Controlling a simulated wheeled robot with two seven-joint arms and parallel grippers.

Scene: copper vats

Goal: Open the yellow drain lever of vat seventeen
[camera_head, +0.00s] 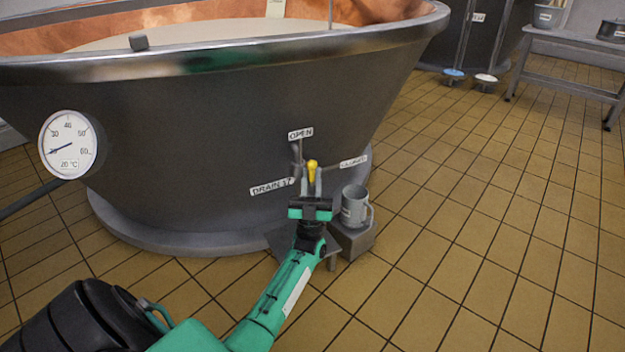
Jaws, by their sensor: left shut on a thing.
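The vat (235,125) is a large dark tub with a metal rim and copper inside, filling the upper left. Its labels read "DRAIN 17" (272,187), "OPEN" (300,134) above, and a third at the right (354,161) that is too small to read surely. The yellow drain lever (312,165) shows its tip between my left gripper's fingers. My left gripper (312,180) is shut on the lever, its arm reaching in from the lower left. The fingers hide most of the lever. My right gripper is not in view.
A grey mug (355,205) stands on a small block (352,238) just right of my left gripper. A round thermometer (69,144) juts from the vat at the left. A metal table (570,80) stands at the back right. The tiled floor at the right is clear.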

